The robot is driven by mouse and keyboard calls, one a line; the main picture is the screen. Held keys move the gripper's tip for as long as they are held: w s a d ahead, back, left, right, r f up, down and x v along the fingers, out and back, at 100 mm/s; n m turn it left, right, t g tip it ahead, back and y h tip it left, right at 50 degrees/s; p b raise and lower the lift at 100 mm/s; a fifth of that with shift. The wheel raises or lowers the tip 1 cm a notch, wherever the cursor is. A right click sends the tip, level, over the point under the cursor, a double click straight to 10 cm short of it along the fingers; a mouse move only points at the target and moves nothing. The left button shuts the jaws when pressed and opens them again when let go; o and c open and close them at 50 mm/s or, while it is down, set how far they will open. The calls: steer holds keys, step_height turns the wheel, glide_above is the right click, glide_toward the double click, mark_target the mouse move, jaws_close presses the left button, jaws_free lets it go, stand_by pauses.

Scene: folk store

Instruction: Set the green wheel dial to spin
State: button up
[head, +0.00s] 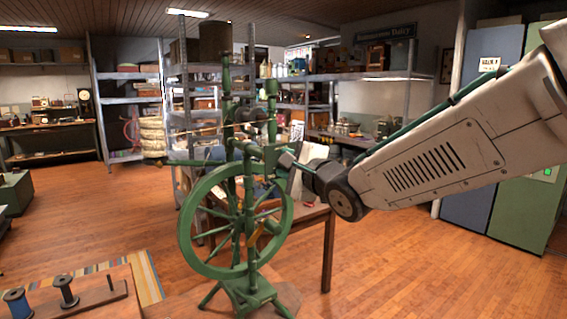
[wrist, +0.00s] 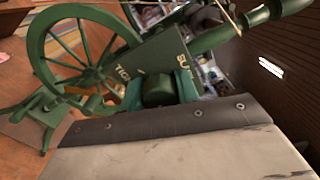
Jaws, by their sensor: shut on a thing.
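The green spinning wheel (head: 237,215) stands upright in the middle of the head view, with its big spoked wheel low on the left. It also fills the upper left of the wrist view (wrist: 90,50). A green dial knob (wrist: 158,92) sits on a green board of the spinning wheel. My gripper (head: 283,161) reaches in from the right and is shut on the knob, with a teal finger on each side. The knob's pointer and other markings are hidden.
A wooden table (head: 327,248) with cluttered items stands just behind the spinning wheel. Metal shelves (head: 128,88) line the back. The wooden floor is clear at right.

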steer(key=shift+f, duration=0.1)
stand_by(0.3)
steer(key=o, duration=1)
steer(key=shift+d, duration=0.1)
steer(key=v, duration=0.7)
steer(key=shift+s+d, duration=0.25)
steer(key=shift+s, duration=0.1)
